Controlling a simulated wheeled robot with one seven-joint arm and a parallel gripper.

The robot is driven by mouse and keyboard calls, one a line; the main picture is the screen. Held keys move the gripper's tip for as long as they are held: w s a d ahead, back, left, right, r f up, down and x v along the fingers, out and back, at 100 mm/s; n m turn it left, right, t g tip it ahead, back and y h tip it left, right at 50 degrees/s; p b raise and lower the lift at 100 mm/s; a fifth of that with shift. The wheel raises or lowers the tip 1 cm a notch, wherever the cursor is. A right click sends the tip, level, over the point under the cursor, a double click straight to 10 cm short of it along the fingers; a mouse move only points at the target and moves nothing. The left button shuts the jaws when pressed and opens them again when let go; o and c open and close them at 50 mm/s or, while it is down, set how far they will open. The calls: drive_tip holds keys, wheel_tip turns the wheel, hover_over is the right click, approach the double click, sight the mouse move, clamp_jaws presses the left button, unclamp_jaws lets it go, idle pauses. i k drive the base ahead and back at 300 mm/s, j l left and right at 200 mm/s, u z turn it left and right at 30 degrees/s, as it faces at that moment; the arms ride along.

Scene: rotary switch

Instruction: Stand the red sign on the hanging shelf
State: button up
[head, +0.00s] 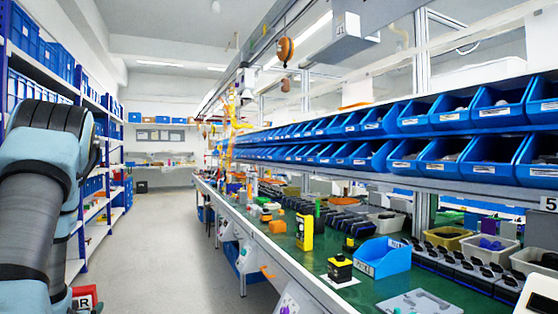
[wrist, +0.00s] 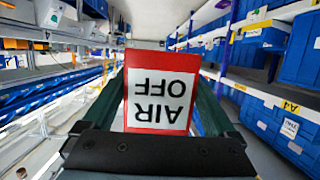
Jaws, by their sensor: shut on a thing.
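The red sign (wrist: 131,100) has a white panel with black letters "AIR OFF", which appear upside down in the wrist view. My gripper (wrist: 160,85) is shut on it, one dark green finger at each side edge. In the head view a small part of the red sign (head: 90,291) shows at the bottom left, beside my arm, over the aisle; my gripper itself is not clear there. I cannot tell for sure which shelf is the hanging shelf; a long shelf of blue bins (head: 470,187) runs above the workbench at the right.
A green-topped workbench (head: 325,268) along the right holds a yellow device (head: 305,232), a blue bin (head: 383,257) and several switches. Tall blue racks (head: 40,55) with blue boxes line the left. The grey aisle floor (head: 180,250) between them is clear.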

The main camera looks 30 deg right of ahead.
sight(328, 54)
drive_tip(key=i+z, duration=0.1)
drive_tip(key=i, duration=0.45)
drive_tip(key=i+j+z, duration=0.1)
drive_tip(key=i, duration=0.45)
drive_tip(key=i+j+z, duration=0.1)
drive_tip(key=i, duration=0.5)
drive_tip(key=i+j+z, duration=0.15)
drive_tip(key=i+z, duration=0.3)
drive_tip(key=i+j+z, duration=0.6)
drive_tip(key=z, duration=0.25)
drive_tip(key=i+j+z, duration=0.2)
drive_tip(key=j+z, duration=0.2)
drive_tip(key=j, duration=0.15)
